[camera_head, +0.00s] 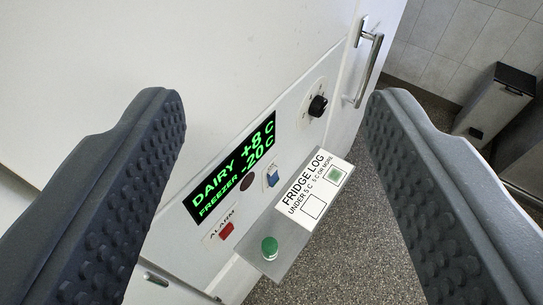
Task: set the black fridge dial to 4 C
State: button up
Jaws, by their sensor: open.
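The black fridge dial (318,106) sits on a round white plate on the fridge's white front, right of the display. The marks around it are too small to read. The display (233,167) reads DAIRY +8 C and FREEZER -20 C in green. My gripper (276,110) is open, with one dark textured finger at the left and one at the right. The dial appears between the fingers, beyond them, and neither finger touches it.
Below the display are a blue switch (272,177), a red alarm button (226,231) and a shelf with a green knob (270,247) and fridge log card (313,190). A metal handle (369,68) juts out near the dial. A bin (494,104) stands at right.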

aim_at(317, 109)
jog(key=k, duration=1.3)
jog(key=z, duration=0.65)
jog(key=i, duration=1.35)
jog(key=u, duration=0.15)
